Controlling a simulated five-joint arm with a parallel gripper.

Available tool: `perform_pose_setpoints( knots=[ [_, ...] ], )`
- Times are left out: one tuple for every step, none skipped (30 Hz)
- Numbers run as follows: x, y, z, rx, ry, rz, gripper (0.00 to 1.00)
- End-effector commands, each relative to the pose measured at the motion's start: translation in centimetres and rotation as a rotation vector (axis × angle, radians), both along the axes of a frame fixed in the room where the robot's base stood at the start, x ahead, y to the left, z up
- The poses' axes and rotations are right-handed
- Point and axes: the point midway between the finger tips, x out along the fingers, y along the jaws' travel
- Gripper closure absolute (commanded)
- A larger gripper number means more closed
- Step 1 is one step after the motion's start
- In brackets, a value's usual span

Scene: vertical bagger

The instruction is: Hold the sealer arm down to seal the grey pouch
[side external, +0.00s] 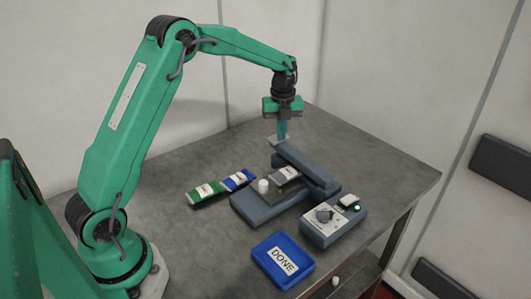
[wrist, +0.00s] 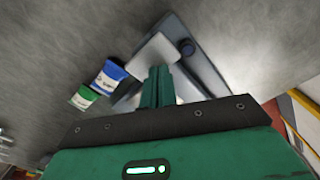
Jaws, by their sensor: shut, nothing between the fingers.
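The sealer arm (side external: 309,168) is a long blue-grey bar over the sealer base (side external: 262,208), and a gap shows beneath part of it. The grey pouch (side external: 287,175) with a white label lies on the base, partly under the arm. My gripper (side external: 282,138) is shut and empty, pointing down at the arm's far end, by its light grey end plate (side external: 277,144). In the wrist view my shut fingers (wrist: 158,84) overlap that plate (wrist: 157,52). I cannot tell whether they touch it. The grey pouch is not distinguishable in the wrist view.
A green pouch (side external: 205,193) and a blue pouch (side external: 239,179) lie left of the sealer. A control box (side external: 332,222) with a dial and small green light is at right. A blue DONE tray (side external: 283,262) sits in front.

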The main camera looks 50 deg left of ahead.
Motion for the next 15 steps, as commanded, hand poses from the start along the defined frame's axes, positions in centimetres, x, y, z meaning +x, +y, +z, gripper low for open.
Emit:
perform_pose_setpoints(
  knots=[
    [-0.04, -0.03, -0.09, 0.0, 0.002, 0.0, 1.0],
    [-0.04, -0.03, -0.08, 0.0, 0.002, 0.0, 1.0],
    [-0.04, -0.03, -0.08, -0.001, 0.003, 0.0, 1.0],
    [-0.04, -0.03, -0.08, -0.001, 0.003, 0.0, 1.0],
    [-0.04, -0.05, -0.08, -0.001, 0.003, 0.0, 1.0],
    [-0.05, -0.04, -0.08, -0.001, 0.003, 0.0, 1.0],
    [-0.05, -0.04, -0.09, -0.001, 0.003, 0.0, 1.0],
    [-0.05, -0.04, -0.11, -0.001, 0.003, 0.0, 1.0],
    [-0.05, -0.04, -0.15, -0.001, 0.003, 0.0, 1.0],
    [-0.04, -0.03, -0.19, -0.001, 0.003, 0.0, 1.0],
    [-0.05, -0.03, -0.24, -0.001, 0.003, 0.0, 1.0],
    [-0.06, -0.02, -0.32, 0.0, 0.004, 0.0, 1.0],
    [-0.06, -0.01, -0.39, 0.0, 0.004, 0.0, 1.0],
    [-0.05, -0.01, -0.39, 0.0, 0.004, -0.001, 1.0],
    [-0.05, -0.01, -0.37, -0.001, 0.003, -0.001, 1.0]
  ],
)
